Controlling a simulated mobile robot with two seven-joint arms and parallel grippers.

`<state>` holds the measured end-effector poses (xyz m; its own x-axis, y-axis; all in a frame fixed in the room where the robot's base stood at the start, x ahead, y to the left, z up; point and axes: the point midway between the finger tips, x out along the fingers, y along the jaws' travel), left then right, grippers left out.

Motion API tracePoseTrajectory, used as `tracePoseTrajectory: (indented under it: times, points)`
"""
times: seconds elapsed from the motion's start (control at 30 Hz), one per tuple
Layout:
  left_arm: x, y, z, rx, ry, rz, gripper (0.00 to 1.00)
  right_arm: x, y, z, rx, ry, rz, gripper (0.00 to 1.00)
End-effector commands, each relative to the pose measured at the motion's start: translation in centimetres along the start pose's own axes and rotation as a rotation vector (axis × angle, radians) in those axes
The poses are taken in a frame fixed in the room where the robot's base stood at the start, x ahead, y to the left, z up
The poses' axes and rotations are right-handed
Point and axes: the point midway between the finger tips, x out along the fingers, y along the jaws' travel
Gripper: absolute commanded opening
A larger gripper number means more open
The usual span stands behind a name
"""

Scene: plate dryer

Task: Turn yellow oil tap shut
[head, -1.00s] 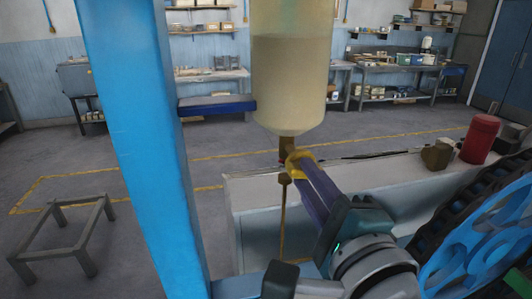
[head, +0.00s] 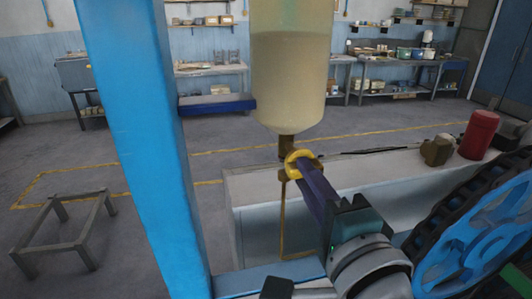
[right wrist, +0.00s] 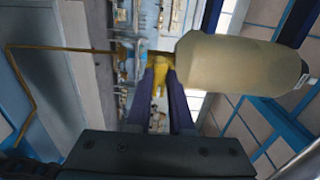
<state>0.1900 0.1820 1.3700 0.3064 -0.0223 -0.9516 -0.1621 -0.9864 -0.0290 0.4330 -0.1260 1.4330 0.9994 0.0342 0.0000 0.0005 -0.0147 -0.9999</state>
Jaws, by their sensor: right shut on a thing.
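The yellow oil tap (head: 301,163) sits just under the large cloudy oil bottle (head: 290,75), where a brown fitting joins a thin pipe going down. In the right wrist view the yellow tap (right wrist: 160,73) lies between the two purple fingers, beside the bottle (right wrist: 235,62). My right gripper (head: 308,172) reaches up from the lower right and is shut on the tap. The fingers hide part of the tap. My left gripper is in neither view.
A blue post (head: 140,130) stands left of the bottle. A blue wheel with a black chain (head: 470,235) is close at the lower right. A red canister (head: 479,135) and a brass fitting (head: 437,150) stand on the pale ledge (head: 375,178) behind my arm.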

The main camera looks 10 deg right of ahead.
Motion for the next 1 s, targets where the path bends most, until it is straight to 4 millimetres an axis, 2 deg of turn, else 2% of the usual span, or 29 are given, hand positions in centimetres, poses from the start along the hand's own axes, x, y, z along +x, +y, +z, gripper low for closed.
tracePoseTrajectory:
  times: [0.03, 0.07, 0.3, 0.57, 0.67, 0.77, 1.0]
  points:
    - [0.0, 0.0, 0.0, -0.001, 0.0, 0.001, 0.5, 0.0, 0.0, 0.0, -0.004, 0.0, -0.001, 0.0]
    - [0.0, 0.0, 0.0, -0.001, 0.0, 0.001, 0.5, 0.0, 0.0, 0.0, -0.004, 0.0, -0.001, 0.22]
    - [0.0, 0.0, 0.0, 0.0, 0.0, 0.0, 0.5, 0.0, 0.0, 0.0, -0.002, 0.0, 0.0, 0.49]
    - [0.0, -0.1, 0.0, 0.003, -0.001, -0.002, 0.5, -0.1, 0.0, 0.0, -0.001, 0.0, 0.0, 0.5]
    - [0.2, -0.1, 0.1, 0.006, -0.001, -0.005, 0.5, -0.7, 0.2, 0.0, 0.0, 0.0, 0.002, 0.5]
    - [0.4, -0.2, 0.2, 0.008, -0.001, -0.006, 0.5, -2.0, 0.3, 0.0, 0.0, 0.0, 0.003, 0.5]
    - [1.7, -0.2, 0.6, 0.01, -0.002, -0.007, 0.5, -6.5, 0.5, 0.0, 0.0, 0.0, 0.003, 0.5]
